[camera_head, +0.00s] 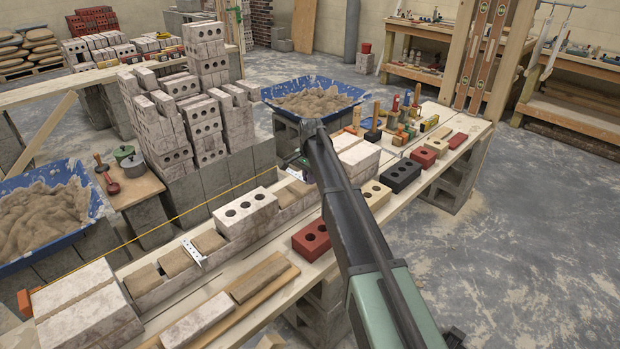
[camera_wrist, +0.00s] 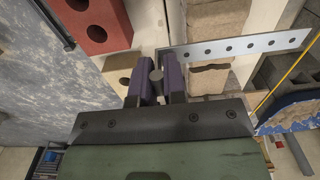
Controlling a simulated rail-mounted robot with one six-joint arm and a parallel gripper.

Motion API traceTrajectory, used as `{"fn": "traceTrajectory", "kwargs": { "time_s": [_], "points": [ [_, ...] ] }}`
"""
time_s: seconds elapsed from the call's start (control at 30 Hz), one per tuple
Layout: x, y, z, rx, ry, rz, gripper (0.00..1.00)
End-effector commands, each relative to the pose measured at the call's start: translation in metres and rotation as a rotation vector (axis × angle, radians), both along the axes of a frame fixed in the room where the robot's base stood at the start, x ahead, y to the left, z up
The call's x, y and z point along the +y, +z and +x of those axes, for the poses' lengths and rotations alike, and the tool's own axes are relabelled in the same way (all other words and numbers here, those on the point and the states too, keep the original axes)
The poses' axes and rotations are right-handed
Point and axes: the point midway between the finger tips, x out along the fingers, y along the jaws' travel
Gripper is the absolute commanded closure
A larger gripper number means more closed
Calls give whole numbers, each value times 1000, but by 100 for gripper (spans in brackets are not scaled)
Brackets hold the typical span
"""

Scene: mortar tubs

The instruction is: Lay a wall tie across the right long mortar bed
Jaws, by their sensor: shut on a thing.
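My gripper (camera_wrist: 158,85) is shut on a grey perforated metal wall tie (camera_wrist: 235,47), whose strip reaches out to the right in the wrist view. The strip crosses over a tan mortar bed (camera_wrist: 215,18) there; I cannot tell whether it touches. In the head view my arm partly hides the gripper (camera_head: 303,164), which is at the far right part of the low wall. Tan mortar beds (camera_head: 284,198) show just in front of it. Another wall tie (camera_head: 193,252) lies across the wall's left part, between mortar patches (camera_head: 209,241).
A three-hole cream brick (camera_head: 245,210) stands on the wall between the left and right mortar. A yellow line (camera_head: 150,238) runs along behind the wall. Loose red (camera_head: 311,239) and black (camera_head: 400,175) bricks line the bench front. Blue mortar tubs (camera_head: 95,200) stand behind.

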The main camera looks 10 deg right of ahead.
Motion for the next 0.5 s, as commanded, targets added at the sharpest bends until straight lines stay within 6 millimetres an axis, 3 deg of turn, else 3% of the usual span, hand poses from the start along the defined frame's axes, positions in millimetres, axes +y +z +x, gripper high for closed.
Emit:
{"fn": "traceTrajectory", "kwargs": {
  "time_s": [0.27, 0.5],
  "points": [
    [-1, -6, 0, -1, -1, 1, 100],
    [-1, -36, 0, -1, -1, 1, 100]
  ]
}}
